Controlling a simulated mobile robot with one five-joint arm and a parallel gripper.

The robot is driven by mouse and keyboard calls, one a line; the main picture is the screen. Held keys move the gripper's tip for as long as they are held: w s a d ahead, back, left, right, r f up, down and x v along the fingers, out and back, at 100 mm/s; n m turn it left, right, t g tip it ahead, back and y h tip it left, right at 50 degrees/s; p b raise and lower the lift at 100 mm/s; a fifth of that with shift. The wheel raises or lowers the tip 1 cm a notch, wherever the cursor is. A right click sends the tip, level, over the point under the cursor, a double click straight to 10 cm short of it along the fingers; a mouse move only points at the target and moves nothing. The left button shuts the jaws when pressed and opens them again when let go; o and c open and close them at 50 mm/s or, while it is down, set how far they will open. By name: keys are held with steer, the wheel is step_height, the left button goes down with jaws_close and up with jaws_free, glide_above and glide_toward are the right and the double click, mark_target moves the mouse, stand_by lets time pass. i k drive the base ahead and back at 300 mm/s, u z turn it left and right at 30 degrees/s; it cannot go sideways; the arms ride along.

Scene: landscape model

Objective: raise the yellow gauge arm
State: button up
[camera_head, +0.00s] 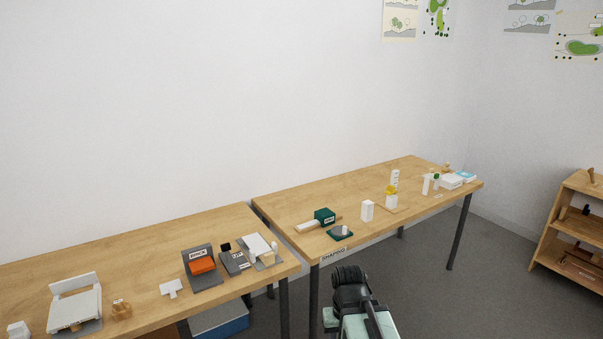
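The yellow gauge arm (390,190) is a small yellow piece low on an upright white marked post (395,179). The gauge stands toward the back of the right-hand table, with a white block (391,201) just in front of it. My own arm, black and mint green, rises at the bottom middle, in front of the right table and well apart from the gauge. My gripper (350,275) seems to be the dark end of this arm. Its fingers cannot be made out, and nothing is seen held in it.
The right table (290,206) also holds a green block device (324,216), a round green base (340,233), a white box (367,210) and small items at its far end. The left table (130,265) carries several devices. A wooden shelf (570,225) stands right; grey floor (420,290) lies open between.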

mark_target(391, 190)
steer(key=u, duration=0.05)
steer(key=i, duration=0.8)
steer(key=z, duration=1.45)
steer(key=i, duration=1.75)
steer(key=u, duration=2.9)
